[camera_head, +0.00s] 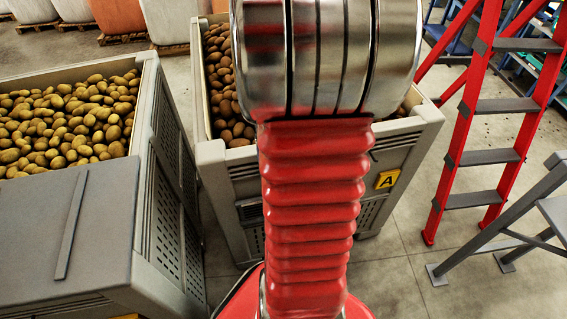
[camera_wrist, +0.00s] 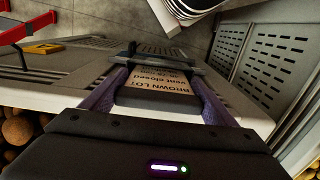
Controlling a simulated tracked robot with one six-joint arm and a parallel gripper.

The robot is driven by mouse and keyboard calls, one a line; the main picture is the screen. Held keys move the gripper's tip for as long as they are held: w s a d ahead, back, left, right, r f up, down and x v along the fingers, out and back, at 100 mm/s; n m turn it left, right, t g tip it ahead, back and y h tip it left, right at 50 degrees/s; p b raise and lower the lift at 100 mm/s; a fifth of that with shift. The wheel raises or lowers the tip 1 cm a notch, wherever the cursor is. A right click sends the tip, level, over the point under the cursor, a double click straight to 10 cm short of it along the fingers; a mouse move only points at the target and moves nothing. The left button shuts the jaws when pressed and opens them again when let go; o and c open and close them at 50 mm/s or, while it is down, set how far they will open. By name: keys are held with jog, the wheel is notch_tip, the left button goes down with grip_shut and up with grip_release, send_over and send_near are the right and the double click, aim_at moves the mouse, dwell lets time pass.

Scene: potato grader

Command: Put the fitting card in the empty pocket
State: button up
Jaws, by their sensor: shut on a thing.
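In the wrist view my gripper (camera_wrist: 156,85) reaches across the image with two purple fingers. It is shut on a brown card (camera_wrist: 158,92) with printed text reading BROWN LOT and vent closed, upside down in this view. A dark bar (camera_wrist: 140,64) lies across the card's far end, close to the crate's pale side. I cannot tell whether the card's end is inside a pocket. In the head view a dark-framed holder (camera_head: 250,209) shows on the middle crate's front, left of my arm. My arm hides my gripper and the card there.
The middle crate (camera_head: 421,135) holds potatoes and bears a yellow A label (camera_head: 387,179), also in the wrist view (camera_wrist: 42,48). Another potato crate (camera_head: 150,165) stands at left with a grey lid part. A red ladder (camera_head: 480,130) stands right. Floor between is clear.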

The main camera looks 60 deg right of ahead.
jog(key=shift+f, duration=0.95)
jog(key=o, duration=1.1)
jog(key=shift+f, duration=0.1)
jog(key=shift+c, duration=0.2)
notch_tip(320, 180, up, 12)
jog(key=shift+r, duration=0.15)
